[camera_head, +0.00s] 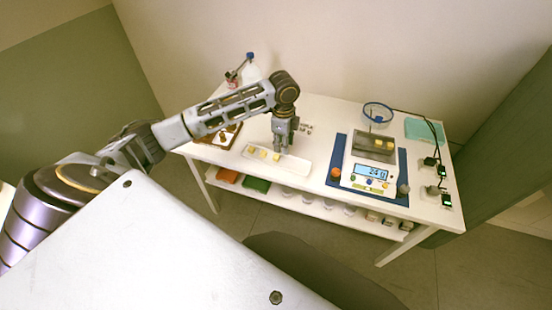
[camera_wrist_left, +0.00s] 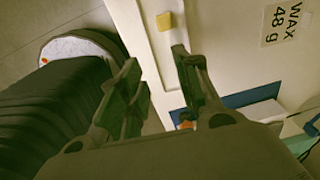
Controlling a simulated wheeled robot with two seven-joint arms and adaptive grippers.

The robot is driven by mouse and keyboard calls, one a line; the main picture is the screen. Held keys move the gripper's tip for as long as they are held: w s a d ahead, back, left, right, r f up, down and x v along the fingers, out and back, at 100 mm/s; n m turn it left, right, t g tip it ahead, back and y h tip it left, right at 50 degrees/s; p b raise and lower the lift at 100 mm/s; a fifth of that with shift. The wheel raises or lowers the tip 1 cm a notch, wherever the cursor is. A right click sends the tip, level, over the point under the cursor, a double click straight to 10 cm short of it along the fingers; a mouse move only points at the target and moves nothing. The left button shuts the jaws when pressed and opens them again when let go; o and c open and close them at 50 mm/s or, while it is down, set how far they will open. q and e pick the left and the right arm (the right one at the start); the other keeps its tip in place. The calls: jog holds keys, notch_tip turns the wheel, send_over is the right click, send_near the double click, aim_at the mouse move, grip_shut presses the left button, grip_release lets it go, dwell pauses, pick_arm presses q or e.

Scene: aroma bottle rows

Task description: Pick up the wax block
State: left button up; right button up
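Small yellow wax blocks (camera_head: 263,154) stand in a row on a long white tray (camera_head: 300,167) on the table. My left gripper (camera_head: 283,151) points down over the tray, just right of the visible blocks. In the left wrist view one wax block (camera_wrist_left: 165,21) lies on the tray beyond the fingertips. The left gripper (camera_wrist_left: 155,60) is open there, with nothing between its fingers. The block is apart from both fingers. The gripper may hide part of the tray in the head view. My right gripper is not in view.
A digital scale (camera_head: 370,172) with yellow pieces on its pan stands on a blue mat (camera_head: 337,163) to the right. A brown board (camera_head: 222,138) lies left of the tray. A card reading "WAX 48 g" (camera_wrist_left: 284,22) lies beside the tray. Cables and small devices line the right edge.

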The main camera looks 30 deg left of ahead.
pick_arm(q)
jog(key=a+r, duration=0.1)
jog(key=a, duration=0.1)
jog(key=w+a+r, duration=0.1)
jog(key=a+r, duration=0.1)
jog(key=shift+r, duration=0.1)
send_over(277, 157)
jog(key=shift+s+a+f, duration=0.1)
jog(key=shift+f, duration=2.1)
jog(key=shift+a+f, duration=0.1)
jog(key=shift+f, duration=2.05)
jog(key=shift+d+f+b, duration=0.15)
jog(key=shift+f+b, duration=0.2)
jog(key=shift+f, duration=2.2)
jog(key=c, duration=0.5)
